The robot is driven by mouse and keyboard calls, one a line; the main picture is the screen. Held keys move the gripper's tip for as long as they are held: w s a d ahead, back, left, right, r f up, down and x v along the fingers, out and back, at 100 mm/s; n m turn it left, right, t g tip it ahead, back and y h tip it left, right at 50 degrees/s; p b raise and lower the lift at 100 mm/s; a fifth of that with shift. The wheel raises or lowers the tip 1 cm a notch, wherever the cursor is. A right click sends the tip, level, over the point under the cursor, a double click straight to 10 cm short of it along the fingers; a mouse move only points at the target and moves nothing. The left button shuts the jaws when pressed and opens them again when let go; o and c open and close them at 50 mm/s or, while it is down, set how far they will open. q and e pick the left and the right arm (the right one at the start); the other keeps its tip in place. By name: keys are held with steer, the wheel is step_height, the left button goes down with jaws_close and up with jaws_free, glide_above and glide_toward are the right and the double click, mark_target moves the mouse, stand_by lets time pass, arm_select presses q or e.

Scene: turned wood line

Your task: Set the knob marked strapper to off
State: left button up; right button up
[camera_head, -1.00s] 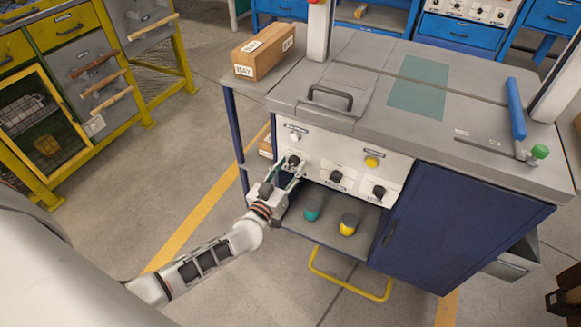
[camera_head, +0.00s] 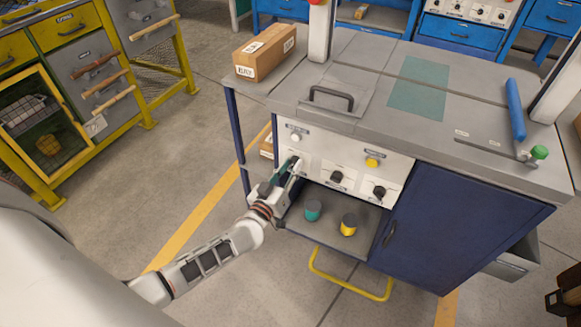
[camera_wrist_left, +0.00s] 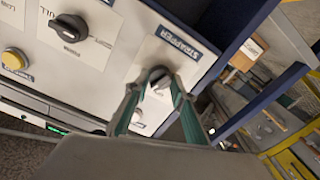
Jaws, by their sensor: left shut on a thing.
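The strapper knob (camera_wrist_left: 157,74) is a dark knob on a white plate, below the dark label "STRAPPER" (camera_wrist_left: 180,42) in the left wrist view. It is at the left end of the white control panel (camera_head: 318,160) in the head view, mostly hidden there by my fingers. My left gripper (camera_head: 296,164) is shut on this knob, with its green fingers on either side of it. The fingertips also show in the left wrist view (camera_wrist_left: 153,83). The knob's pointer and position marks are too covered to read. My right gripper is not in view.
Two more black knobs, a middle one (camera_head: 337,176) and a right one (camera_head: 380,192), sit on the panel, with a yellow button (camera_head: 372,162) above. An open shelf below holds a teal cylinder (camera_head: 313,210) and a yellow cylinder (camera_head: 349,225). A cardboard box (camera_head: 264,55) stands at left.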

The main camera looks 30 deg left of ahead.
arm_select(q)
steer(key=n, duration=0.2)
steer(key=shift+n, duration=0.4)
steer(key=n, duration=0.2)
steer(key=shift+n, duration=0.4)
steer(key=shift+f+n, duration=0.1)
steer(key=shift+n, duration=2)
steer(key=o, duration=1.1)
steer(key=shift+s, duration=0.15)
steer(key=s, duration=1.1)
steer(key=shift+s, duration=0.4)
